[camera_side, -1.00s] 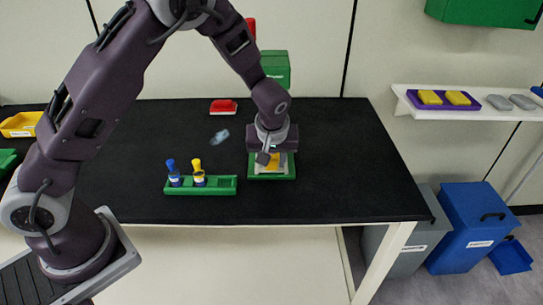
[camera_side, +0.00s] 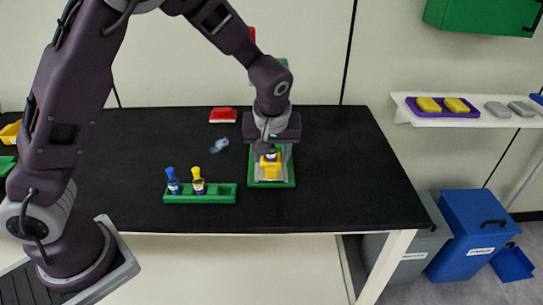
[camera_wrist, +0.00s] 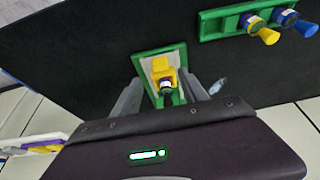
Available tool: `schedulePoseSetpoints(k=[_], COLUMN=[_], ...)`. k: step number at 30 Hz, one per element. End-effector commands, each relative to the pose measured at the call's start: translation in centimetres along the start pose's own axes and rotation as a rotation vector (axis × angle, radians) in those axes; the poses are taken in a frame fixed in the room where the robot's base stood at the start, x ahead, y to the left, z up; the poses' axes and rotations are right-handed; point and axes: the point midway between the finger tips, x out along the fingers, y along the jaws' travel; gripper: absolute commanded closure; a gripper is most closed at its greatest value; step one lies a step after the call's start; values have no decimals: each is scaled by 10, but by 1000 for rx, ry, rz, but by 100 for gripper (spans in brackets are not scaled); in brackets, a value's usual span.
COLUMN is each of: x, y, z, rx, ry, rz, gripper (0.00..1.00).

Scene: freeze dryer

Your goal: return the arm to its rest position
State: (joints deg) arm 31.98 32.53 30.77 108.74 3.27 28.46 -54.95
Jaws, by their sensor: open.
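My gripper (camera_side: 270,148) is open, pointing down over a green-rimmed tray (camera_side: 291,183). In the wrist view my gripper (camera_wrist: 162,92) has one finger on each side of a yellow holder (camera_wrist: 160,66), apart from it. The yellow holder (camera_side: 270,171) sits on the tray's pale middle. A small dark vial with a white label (camera_wrist: 166,82) shows at the holder between the fingers. Nothing is clearly gripped. My forearm reaches out across the table from the left.
A green rack (camera_side: 222,194) to the left holds a blue-topped vial (camera_side: 173,181) and a yellow-topped vial (camera_side: 198,180). A red item (camera_side: 222,115) and a small clear bluish object (camera_side: 219,144) lie behind. The black table's right side is clear. A wall shelf (camera_side: 460,120) is at right.

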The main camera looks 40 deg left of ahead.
Motion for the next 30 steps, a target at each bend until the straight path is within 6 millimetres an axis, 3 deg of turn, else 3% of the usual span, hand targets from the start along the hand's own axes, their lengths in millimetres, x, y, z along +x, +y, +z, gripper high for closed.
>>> schedulePoseSetpoints(k=[3,5,8,10,12,16,18,22,30], x=[-3,-16,-66,-111,-151,-201,-212,-218,-218], y=[-1,-7,-32,-60,-90,-144,-166,-190,-196], z=[0,0,3,13,29,68,89,114,122], rx=[1,10,66,149,254,463,560,674,713], ry=[-5,-25,-87,-118,-116,-41,10,76,95], rz=[4,24,105,184,259,343,352,341,333], gripper=[49,49,49,49,49,49,49,49,49])
